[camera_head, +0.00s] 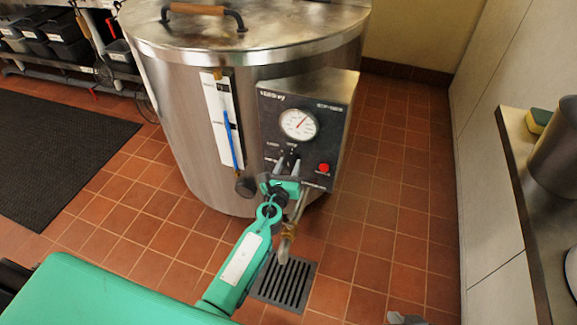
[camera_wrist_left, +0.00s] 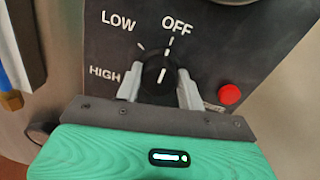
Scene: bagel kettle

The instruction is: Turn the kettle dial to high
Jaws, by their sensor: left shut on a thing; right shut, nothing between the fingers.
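The kettle (camera_head: 190,130) is a large steel drum with a dark control box (camera_head: 335,100) on its front right. The black dial (camera_wrist_left: 160,68) sits below the LOW and OFF labels, with HIGH at its left. Its white line points up toward OFF. My left gripper (camera_wrist_left: 160,88) is shut on the dial, one grey finger on each side. In the head view the left gripper (camera_head: 288,162) reaches the panel from below and partly hides the dial. A small grey part of my right gripper (camera_head: 405,319) shows at the bottom edge, away from the kettle.
A red button (camera_head: 323,168) is right of the dial, and a round gauge (camera_head: 298,123) is above it. A brass-fitted pipe (camera_head: 290,230) hangs below the box, over a floor drain (camera_head: 284,282). A counter (camera_head: 530,190) runs along the right. Tiled floor between is clear.

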